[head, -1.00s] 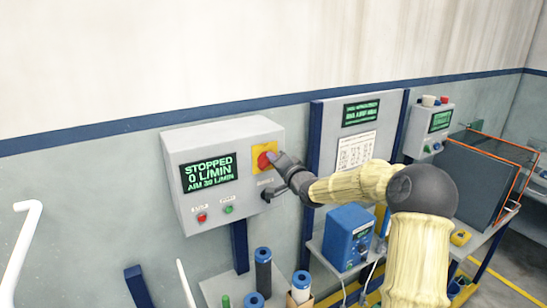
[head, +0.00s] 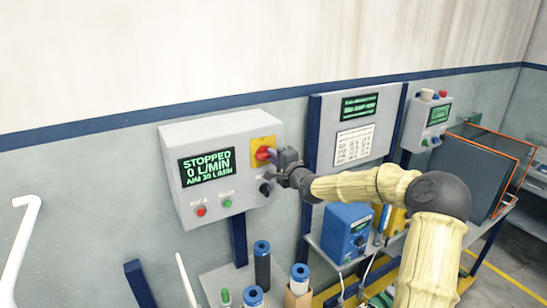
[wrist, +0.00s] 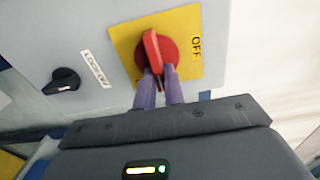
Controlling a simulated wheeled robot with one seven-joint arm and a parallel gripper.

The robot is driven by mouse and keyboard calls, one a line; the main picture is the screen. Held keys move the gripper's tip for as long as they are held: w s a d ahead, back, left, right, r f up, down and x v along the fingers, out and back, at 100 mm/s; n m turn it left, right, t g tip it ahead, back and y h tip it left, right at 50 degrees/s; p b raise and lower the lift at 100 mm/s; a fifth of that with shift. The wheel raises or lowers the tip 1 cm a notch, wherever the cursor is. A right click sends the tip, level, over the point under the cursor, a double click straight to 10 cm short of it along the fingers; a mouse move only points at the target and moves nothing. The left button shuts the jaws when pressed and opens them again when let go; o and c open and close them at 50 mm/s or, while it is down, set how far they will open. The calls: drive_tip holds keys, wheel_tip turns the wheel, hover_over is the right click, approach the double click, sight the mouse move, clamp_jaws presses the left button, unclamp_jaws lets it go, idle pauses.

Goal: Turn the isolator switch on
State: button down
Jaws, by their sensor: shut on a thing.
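The isolator switch (head: 262,154) is a red rotary handle on a yellow plate on the right part of a grey control box (head: 190,140). In the wrist view the red handle (wrist: 152,48) stands out from a round red base, with the word OFF on the plate to its right. My gripper (wrist: 160,82) has its two purple fingers at the handle, one on each side of its lower end, and is shut on it. In the head view my gripper (head: 275,155) reaches the switch from the right. The box's screen (head: 207,167) reads STOPPED, 0 L/MIN, AIM 30 L/MIN.
A black knob (wrist: 62,80) with a LOCK-OFF label sits beside the yellow plate. A red button (head: 201,211) and a green button (head: 227,203) are low on the box. A board (head: 355,140) and a blue unit (head: 346,232) stand to the right.

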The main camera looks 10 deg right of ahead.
drive_tip(key=shift+d+f, duration=0.1)
drive_tip(key=c, duration=1.5)
unclamp_jaws()
drive_tip(key=shift+s, duration=0.1)
drive_tip(key=b+v, duration=0.5)
drive_tip(key=v, duration=1.2)
